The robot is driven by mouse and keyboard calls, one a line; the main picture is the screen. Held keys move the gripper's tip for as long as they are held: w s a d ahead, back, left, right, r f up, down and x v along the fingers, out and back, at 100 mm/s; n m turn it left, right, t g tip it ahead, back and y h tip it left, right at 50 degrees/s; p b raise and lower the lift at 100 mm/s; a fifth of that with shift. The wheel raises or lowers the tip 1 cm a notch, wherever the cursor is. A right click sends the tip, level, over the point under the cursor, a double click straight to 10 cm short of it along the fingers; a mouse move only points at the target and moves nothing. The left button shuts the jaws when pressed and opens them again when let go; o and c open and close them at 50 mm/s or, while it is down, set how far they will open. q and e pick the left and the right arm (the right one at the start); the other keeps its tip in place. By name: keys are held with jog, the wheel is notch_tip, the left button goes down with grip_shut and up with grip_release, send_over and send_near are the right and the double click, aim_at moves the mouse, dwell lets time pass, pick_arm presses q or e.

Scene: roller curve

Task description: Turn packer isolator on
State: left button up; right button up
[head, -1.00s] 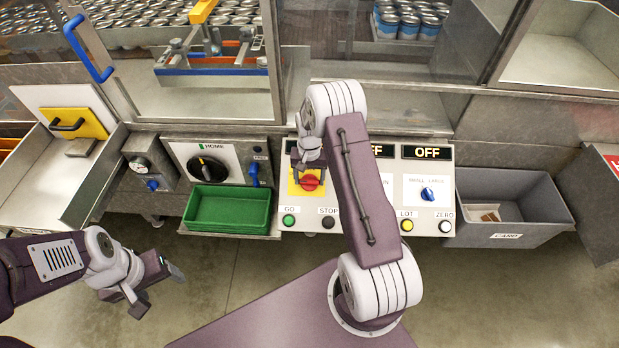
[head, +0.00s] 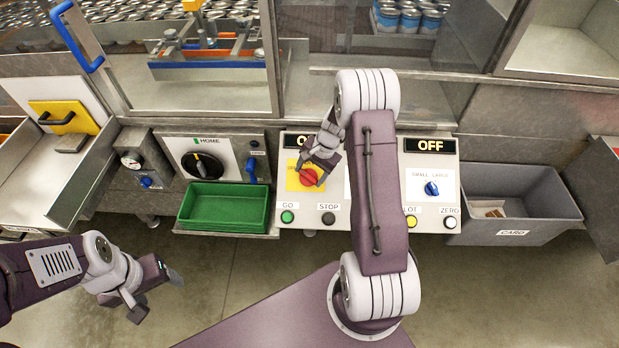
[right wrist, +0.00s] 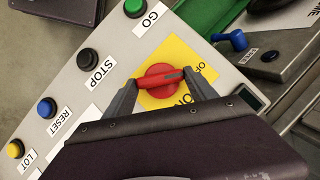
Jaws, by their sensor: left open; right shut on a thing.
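The packer isolator is a red rotary knob (head: 309,177) on a yellow plate (head: 292,183) at the left of the white control panel. In the right wrist view its red handle (right wrist: 158,79) lies nearly level across the picture, near the partly covered OFF and ON lettering on the yellow plate (right wrist: 178,52). My right gripper (head: 310,171) is shut on the knob, with one grey finger at each end of the handle in the wrist view (right wrist: 162,82). My left gripper (head: 158,292) is open and empty, over the floor at lower left.
GO (head: 287,217) and STOP (head: 328,218) buttons sit just below the isolator. A blue selector (head: 431,188) sits further right under an OFF display (head: 430,146). A green tray (head: 224,207) is left of the panel, and a grey card bin (head: 520,215) is right.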

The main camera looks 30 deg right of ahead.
jog(key=m+t+b, duration=0.1)
jog(key=m+b, duration=0.2)
jog(key=b, duration=0.1)
jog(key=m+t+b, duration=0.2)
jog(key=b, duration=0.3)
jog(key=m+t+b, duration=0.1)
jog(key=m+b, duration=0.2)
jog(key=b, duration=0.2)
jog(key=shift+s+f+m+t, duration=0.3)
jog(key=shift+s+f, duration=0.1)
jog(key=shift+r+m+t+b, duration=0.2)
jog(key=shift+m+t+b, duration=0.3)
jog(key=shift+m+b, duration=0.65)
jog(key=shift+s, duration=0.1)
jog(key=o, duration=1.4)
jog(key=shift+c, duration=0.2)
jog(key=p+v, duration=0.2)
jog(key=v, duration=0.7)
